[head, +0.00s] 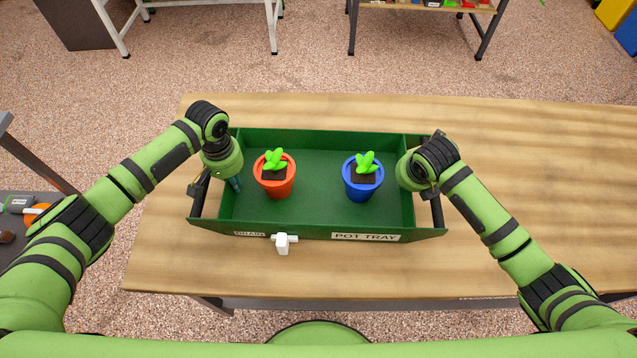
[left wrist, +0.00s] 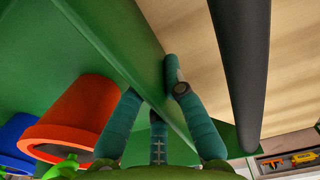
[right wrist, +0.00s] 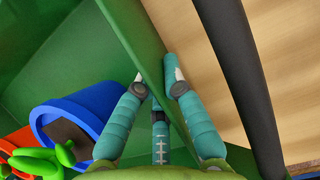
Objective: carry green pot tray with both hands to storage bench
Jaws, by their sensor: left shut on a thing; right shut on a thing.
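The green pot tray (head: 320,221) is over a wooden bench top (head: 540,180); whether it touches the wood I cannot tell. It holds an orange pot (head: 275,189) at left and a blue pot (head: 362,192) at right, each upright with a green plant. My left gripper (left wrist: 158,92) is shut on the tray's left end wall, fingers on both sides of it, inside the black handle bar (left wrist: 241,70). My right gripper (right wrist: 158,86) is shut on the right end wall the same way, beside the other handle bar (right wrist: 235,70). In the head view its fingers are mostly hidden.
A white drain tap (head: 283,243) sticks out of the tray's front. The bench top is bare to the right of the tray. Two other tables stand across the floor, one white-framed (head: 190,3) and one with small items (head: 430,7). A grey surface with tools (head: 18,203) is at far left.

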